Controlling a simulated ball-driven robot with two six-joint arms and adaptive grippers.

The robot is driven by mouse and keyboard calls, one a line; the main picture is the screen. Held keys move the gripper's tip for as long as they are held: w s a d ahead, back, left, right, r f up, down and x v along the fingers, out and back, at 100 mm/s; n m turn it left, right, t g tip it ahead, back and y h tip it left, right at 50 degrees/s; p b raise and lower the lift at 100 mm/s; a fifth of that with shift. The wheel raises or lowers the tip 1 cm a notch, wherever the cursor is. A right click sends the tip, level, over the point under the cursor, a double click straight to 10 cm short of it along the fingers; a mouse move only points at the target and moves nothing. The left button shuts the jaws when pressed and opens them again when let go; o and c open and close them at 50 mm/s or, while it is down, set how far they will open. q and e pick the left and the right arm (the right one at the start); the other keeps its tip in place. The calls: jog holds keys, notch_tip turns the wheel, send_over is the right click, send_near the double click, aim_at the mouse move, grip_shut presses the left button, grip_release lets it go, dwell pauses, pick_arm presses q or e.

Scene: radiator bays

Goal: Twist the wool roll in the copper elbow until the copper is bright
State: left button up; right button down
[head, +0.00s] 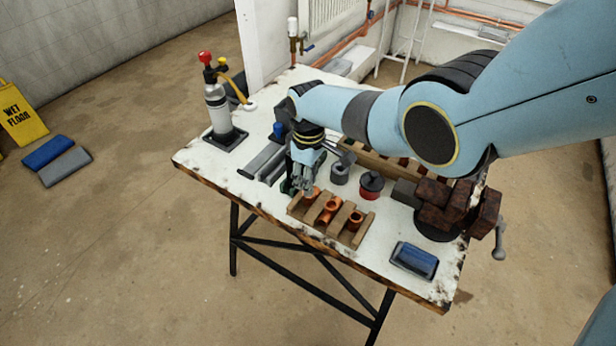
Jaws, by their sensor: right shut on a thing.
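A wooden rack (338,237) near the front edge of the white bench holds copper elbows. One copper elbow (329,209) sits in the middle, another (355,220) at the right, and a third (311,194) at the left, partly under my gripper. My right gripper (304,190) points down over the left end of the rack. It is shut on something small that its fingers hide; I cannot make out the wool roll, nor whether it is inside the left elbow. My left gripper is out of view.
A gas torch (217,108) stands at the bench's left. Grey bars (262,160), a grey tin (340,173) and a red-based tin (371,186) stand behind the rack. A vise (440,222) and a blue pad (414,260) are at the right. The bench's front-left (225,168) is clear.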

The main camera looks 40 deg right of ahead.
jog(key=shift+m, duration=0.3)
jog(key=shift+r, duration=3.65)
